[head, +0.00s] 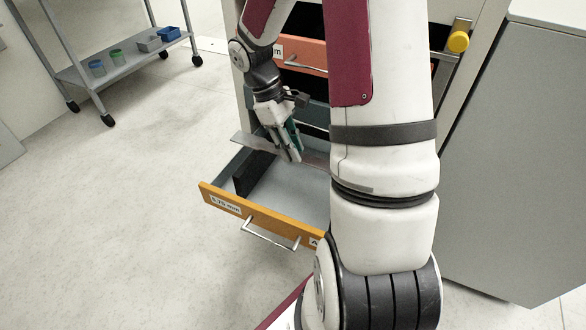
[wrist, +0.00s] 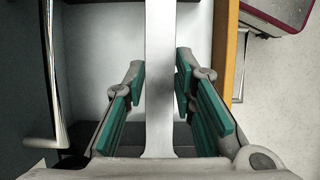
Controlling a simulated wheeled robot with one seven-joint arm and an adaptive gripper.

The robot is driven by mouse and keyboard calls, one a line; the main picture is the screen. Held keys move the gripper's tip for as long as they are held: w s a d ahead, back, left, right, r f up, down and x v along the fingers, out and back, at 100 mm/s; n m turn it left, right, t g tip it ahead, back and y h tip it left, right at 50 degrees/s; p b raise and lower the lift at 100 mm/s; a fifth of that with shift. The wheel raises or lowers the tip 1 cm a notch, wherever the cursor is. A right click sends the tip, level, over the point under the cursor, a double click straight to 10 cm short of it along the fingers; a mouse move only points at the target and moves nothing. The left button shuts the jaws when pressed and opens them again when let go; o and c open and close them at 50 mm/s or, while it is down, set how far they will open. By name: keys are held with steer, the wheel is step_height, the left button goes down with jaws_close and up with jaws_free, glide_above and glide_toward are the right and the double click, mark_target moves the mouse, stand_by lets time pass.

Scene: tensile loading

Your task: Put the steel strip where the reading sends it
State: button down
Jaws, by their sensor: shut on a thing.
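The steel strip (head: 243,139) is a flat, bright grey bar held roughly level over an open drawer. It also runs down the middle of the wrist view (wrist: 160,60). My gripper (head: 291,152) is shut on the strip, with its green finger pads (wrist: 158,85) on both sides of it. The drawer has a yellow-orange front (head: 228,204) and a grey inside with a dark divider (head: 254,172). Its left label seems to read 0.75 mm; a second label is mostly hidden by my arm. The strip's right part is partly hidden in the head view. No reading shows.
An orange drawer front (head: 306,56) with a handle sits higher in the cabinet. A dark front with a handle (wrist: 50,85) is at the left in the wrist view. A trolley (head: 122,66) with cups and bins stands far left; floor between is clear.

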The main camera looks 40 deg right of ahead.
steer(key=shift+f+b, duration=1.25)
steer(key=shift+f, duration=1.6)
steer(key=shift+f, duration=0.1)
steer(key=c, duration=1.3)
jaws_free()
